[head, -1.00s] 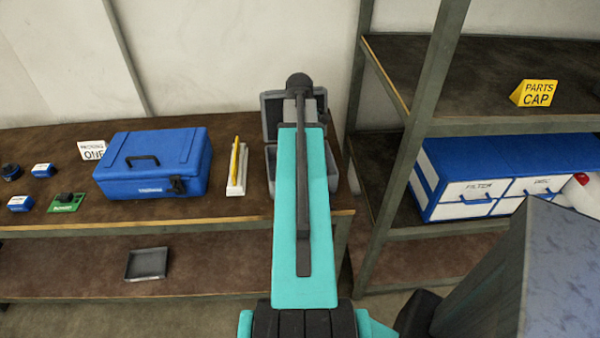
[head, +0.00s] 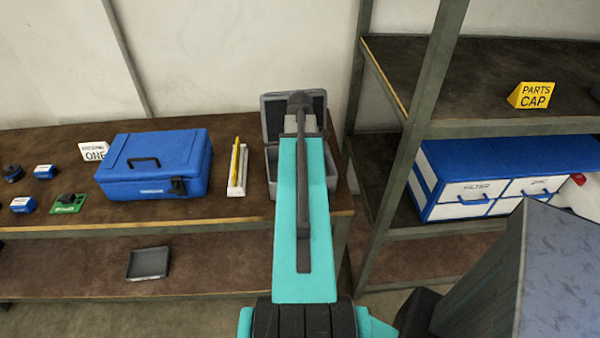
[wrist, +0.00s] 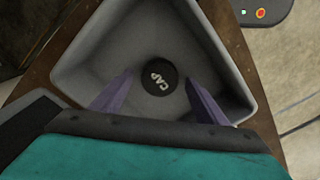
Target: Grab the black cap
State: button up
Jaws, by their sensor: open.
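The black cap (wrist: 159,77) is a round black disc with the white word "CAP" on top. In the wrist view it lies inside a grey open case (wrist: 222,55), on the case floor. My gripper (wrist: 158,82) is open above the case, with one purple-grey finger on each side of the cap; I cannot tell whether they touch it. In the head view the grey case (head: 272,165) stands at the right end of the bench with its lid up. My teal arm hides the middle of the case, the cap and my fingers there.
A blue toolbox (head: 150,170) and a white tray with a yellow stick (head: 238,170) stand left of the case. A shelf post (head: 415,150) rises to the right, by a shelf with a yellow "PARTS CAP" sign (head: 532,95). Small blue boxes sit far left.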

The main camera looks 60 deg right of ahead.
jog(key=shift+f, duration=0.4)
jog(key=shift+c, duration=0.2)
jog(key=c, duration=1.1)
